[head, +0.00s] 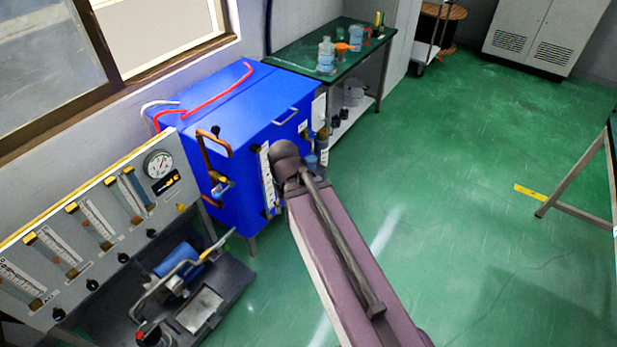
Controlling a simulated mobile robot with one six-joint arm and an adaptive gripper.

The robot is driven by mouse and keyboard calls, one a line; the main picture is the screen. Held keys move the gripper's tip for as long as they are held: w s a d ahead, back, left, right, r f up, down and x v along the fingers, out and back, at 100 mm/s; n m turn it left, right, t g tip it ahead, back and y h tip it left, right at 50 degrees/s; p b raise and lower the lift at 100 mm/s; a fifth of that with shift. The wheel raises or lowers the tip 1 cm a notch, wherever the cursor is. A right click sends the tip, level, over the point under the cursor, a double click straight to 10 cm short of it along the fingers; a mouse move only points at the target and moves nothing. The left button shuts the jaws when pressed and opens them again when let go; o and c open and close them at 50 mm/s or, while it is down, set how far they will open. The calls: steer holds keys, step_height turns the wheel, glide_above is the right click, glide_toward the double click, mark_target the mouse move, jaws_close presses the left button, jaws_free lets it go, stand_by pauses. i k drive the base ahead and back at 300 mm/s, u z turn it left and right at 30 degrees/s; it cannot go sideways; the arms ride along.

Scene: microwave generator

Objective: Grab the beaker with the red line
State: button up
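Glassware with blue liquid stands on the green-topped table at the back. A clear bottle (326,57) with a narrower neck is nearest to me. A beaker (355,38) is behind it to the right, and a small vessel with a reddish mark (367,35) is close beside that. They are too small to tell for sure which one bears the red line. My arm reaches up from the lower right to a rounded joint in front of the blue cabinet, well short of the glassware. I cannot make out my gripper or its fingers.
The blue cabinet (245,107) with red hoses stands left of the green table (288,50). An orange funnel (341,48) is among the glassware. A gauge panel (95,225) and a pump (178,265) are at lower left. The green floor (450,160) is open to the right.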

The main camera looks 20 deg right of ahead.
mark_target(311, 159)
steer(key=u, duration=0.15)
steer(key=k, duration=0.55)
steer(key=z, duration=1.2)
steer(key=i, duration=1.65)
steer(key=z, duration=0.05)
